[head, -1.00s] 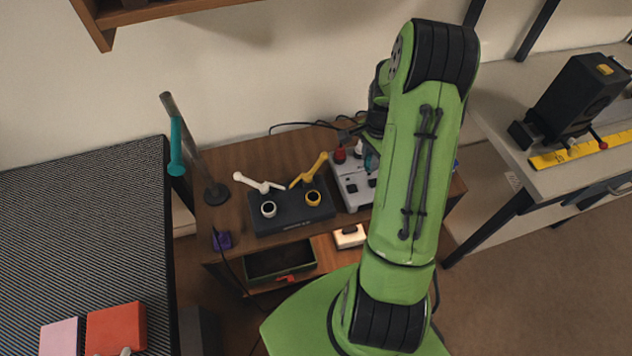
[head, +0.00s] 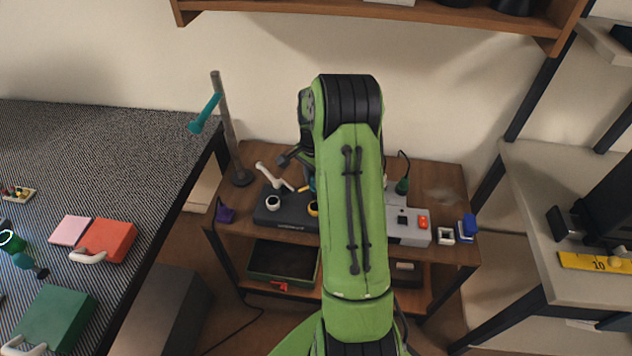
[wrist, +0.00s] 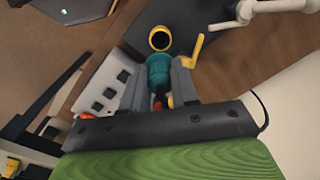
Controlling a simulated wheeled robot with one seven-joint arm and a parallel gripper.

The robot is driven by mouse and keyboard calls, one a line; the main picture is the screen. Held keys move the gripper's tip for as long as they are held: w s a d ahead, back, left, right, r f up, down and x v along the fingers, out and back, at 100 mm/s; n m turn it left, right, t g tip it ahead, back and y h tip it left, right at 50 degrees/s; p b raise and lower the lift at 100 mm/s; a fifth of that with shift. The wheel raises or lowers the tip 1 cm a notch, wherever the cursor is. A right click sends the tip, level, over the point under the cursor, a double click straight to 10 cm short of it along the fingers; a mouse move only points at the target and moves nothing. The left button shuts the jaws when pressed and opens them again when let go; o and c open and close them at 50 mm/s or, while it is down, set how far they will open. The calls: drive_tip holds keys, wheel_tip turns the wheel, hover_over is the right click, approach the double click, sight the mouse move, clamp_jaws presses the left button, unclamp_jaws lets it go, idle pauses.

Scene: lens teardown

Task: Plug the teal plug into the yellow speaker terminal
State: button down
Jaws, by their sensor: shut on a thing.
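The teal plug (wrist: 158,72) is between the fingers of my gripper (wrist: 159,78), which is shut on it. In the wrist view the yellow speaker terminal (wrist: 160,38) shows as a yellow ring with a dark opening, right at the plug's front end. I cannot tell whether the plug's tip is inside it or just short of it. The terminal's yellow lever (wrist: 200,45) stands open to the right. In the head view the yellow terminal (head: 313,209) is partly covered by my arm. A little teal shows above it; my fingers are mostly hidden.
The white terminal (head: 273,202), with its raised white lever (head: 274,177), is on the same black box (head: 283,219). A lamp (head: 229,130) stands at the left.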

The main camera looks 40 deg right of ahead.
drive_tip(key=shift+w+f+b, duration=0.1)
drive_tip(key=shift+f+b, duration=0.2)
drive_tip(key=shift+f, duration=0.15)
drive_tip(key=shift+f+b, duration=1.9)
drive_tip(key=shift+f, duration=0.6)
drive_tip(key=shift+f+b, duration=1.1)
drive_tip(key=shift+f, duration=0.55)
drive_tip(key=c, duration=0.8)
unclamp_jaws()
drive_tip(key=shift+r, duration=0.1)
wheel_tip(320, 180, up, 16)
drive_tip(key=p, duration=0.5)
drive_tip(key=shift+f, duration=0.2)
